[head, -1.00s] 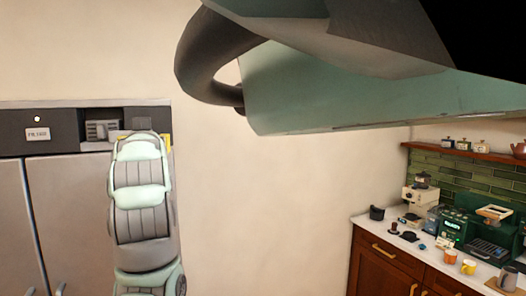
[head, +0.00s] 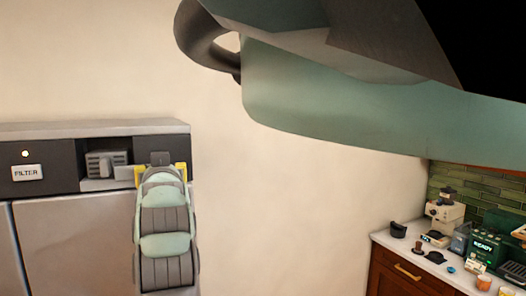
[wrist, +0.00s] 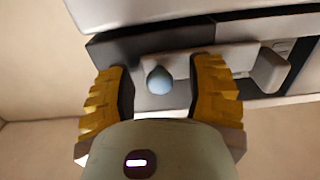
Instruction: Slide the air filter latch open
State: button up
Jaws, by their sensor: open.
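A small rounded blue-grey knob (wrist: 158,79), which looks like the latch, sticks out from a pale bar (wrist: 182,66) in the wrist view. My gripper (wrist: 160,70) is open, with one yellow finger on each side of the knob. There are gaps between the knob and both fingers. In the head view my gripper (head: 161,174) is at the right end of the dark panel and hides the latch there. A grey ribbed filter block (head: 107,163) sits in a recess just left of it. The block also seems to show at the right in the wrist view (wrist: 268,71).
A label reading FILTER (head: 26,173) and a small light are at the panel's left. Metal doors (head: 75,243) lie below. A large green-grey hood (head: 340,110) hangs at upper right. A counter (head: 420,260) with coffee gear stands at far right.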

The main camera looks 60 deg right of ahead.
jog(key=shift+o, duration=0.4)
grip_shut()
